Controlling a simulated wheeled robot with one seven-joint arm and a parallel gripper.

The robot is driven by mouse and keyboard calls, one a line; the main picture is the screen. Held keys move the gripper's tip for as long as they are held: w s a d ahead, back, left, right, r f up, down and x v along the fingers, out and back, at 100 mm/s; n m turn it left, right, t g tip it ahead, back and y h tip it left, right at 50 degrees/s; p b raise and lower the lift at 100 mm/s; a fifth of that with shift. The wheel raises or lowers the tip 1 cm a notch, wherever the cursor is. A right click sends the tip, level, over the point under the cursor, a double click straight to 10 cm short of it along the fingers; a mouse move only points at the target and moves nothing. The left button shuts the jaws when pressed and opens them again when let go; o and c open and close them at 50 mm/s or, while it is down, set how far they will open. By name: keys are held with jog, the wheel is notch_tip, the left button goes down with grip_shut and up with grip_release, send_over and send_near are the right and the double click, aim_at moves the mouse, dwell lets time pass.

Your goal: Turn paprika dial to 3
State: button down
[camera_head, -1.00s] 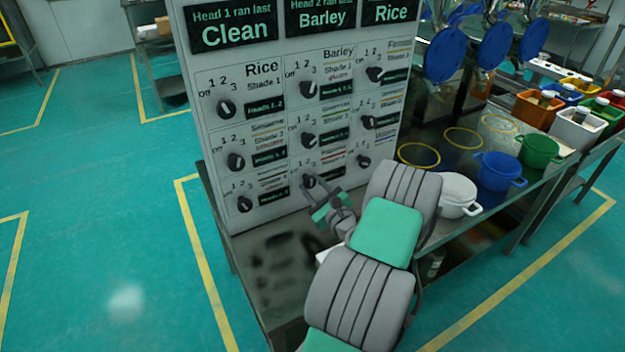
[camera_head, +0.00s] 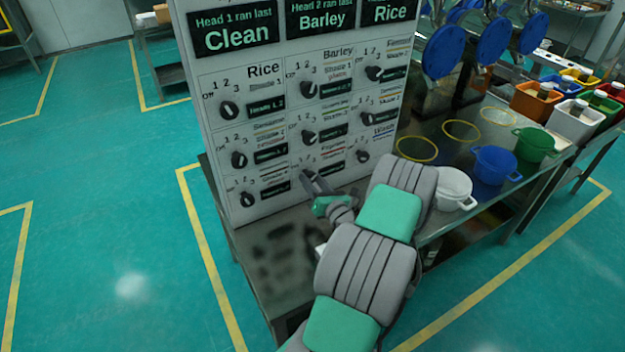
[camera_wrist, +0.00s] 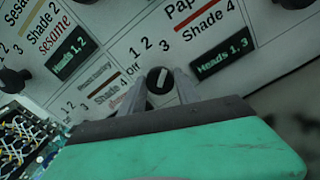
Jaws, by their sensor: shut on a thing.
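The paprika dial (camera_wrist: 158,80) is a black knob with a pale pointer mark, under the partly cut-off "Pap... Shade 4" label. Off, 1, 2 and 3 are printed around its upper left side. The mark leans up and slightly right, roughly toward the 3; its exact setting is hard to tell. My gripper (camera_wrist: 160,95) has one finger on each side of the knob and is shut on it.
The white panel (camera_head: 215,155) carries several other dials close around, including one on its lower left (camera_head: 247,199). The dark table (camera_head: 265,260) lies below. A white pot (camera_head: 453,186) and a blue pot (camera_head: 495,165) stand right of my arm.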

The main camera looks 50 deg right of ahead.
jog(key=shift+m, duration=0.7)
jog(key=c, duration=0.9)
grip_release()
jog(key=shift+s, duration=0.1)
jog(key=shift+s+a+f+b, duration=0.1)
jog(key=shift+s+f+b, duration=0.1)
jog(key=shift+s+b, duration=0.6)
jog(key=b+v, duration=0.5)
jog(key=v, duration=0.1)
jog(key=shift+r, duration=0.2)
jog(key=shift+a, duration=0.1)
